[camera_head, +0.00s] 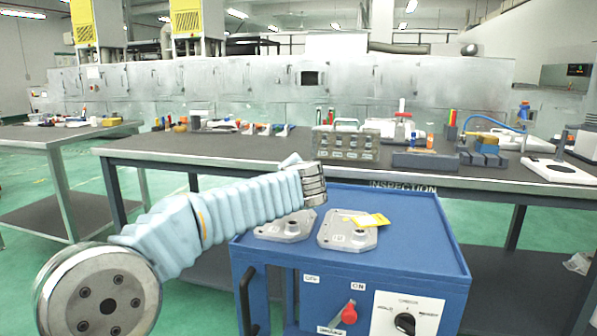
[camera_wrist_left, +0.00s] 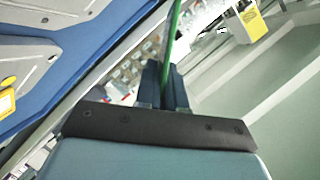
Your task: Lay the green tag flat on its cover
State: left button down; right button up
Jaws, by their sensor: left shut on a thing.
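My left gripper (camera_wrist_left: 165,88) is shut on the green tag (camera_wrist_left: 173,42) in the left wrist view. The tag shows edge-on as a thin green strip rising from between the fingers. In the head view my left arm reaches over the blue cart; its wrist hides the fingers and tag. Two grey cast covers, a left one (camera_head: 286,227) and a right one (camera_head: 345,238), lie on the cart top. A yellow tag (camera_head: 371,220) lies on the right cover's upper right part. Which cover belongs to the green tag cannot be told. My right gripper is not in view.
The blue cart (camera_head: 425,250) has free top surface right of the covers, a raised rim and a front panel with a red switch (camera_head: 349,312). Behind it is a long inspection bench (camera_head: 240,146) with racks, tools and blocks. Another bench (camera_head: 40,134) stands left.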

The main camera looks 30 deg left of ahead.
pick_arm(q)
notch_tip(320, 180, down, 5)
jog(key=b, duration=0.3)
jog(key=shift+f+b, duration=0.25)
jog(key=shift+b, duration=0.4)
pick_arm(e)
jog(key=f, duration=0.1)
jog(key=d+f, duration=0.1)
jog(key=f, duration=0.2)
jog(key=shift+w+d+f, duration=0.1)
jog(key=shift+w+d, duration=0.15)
pick_arm(q)
jog(key=c, duration=1.2)
grip_release()
jog(key=shift+o, duration=0.2)
